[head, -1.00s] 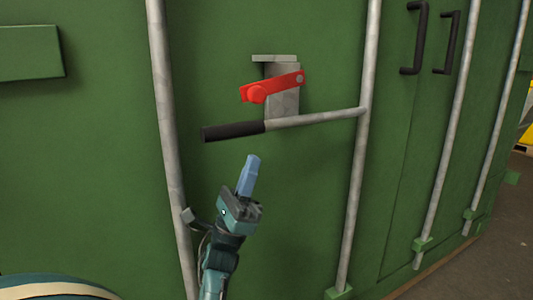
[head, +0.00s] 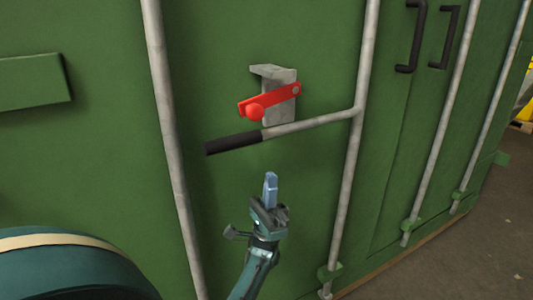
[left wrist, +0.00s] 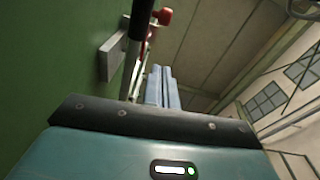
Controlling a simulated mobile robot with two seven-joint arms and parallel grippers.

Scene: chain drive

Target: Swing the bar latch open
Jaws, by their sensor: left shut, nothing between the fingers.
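The bar latch is a grey lever with a black grip (head: 233,143), joined at its right end to a vertical rod (head: 352,150) on the green container door. A red catch (head: 272,101) with a round knob lies across the grey bracket (head: 284,78) just above the lever. My left gripper (head: 270,176) is shut and empty, below the lever and apart from it, pointing up. In the left wrist view its fingers (left wrist: 160,86) are together, with the dark lever (left wrist: 139,25) and red catch (left wrist: 164,17) beyond. My right gripper is not in view.
A second vertical rod (head: 168,120) runs down the door left of the latch. Two black handles (head: 411,40) and further rods stand to the right. A green box-like block (head: 35,78) juts out at upper left. Floor shows at lower right.

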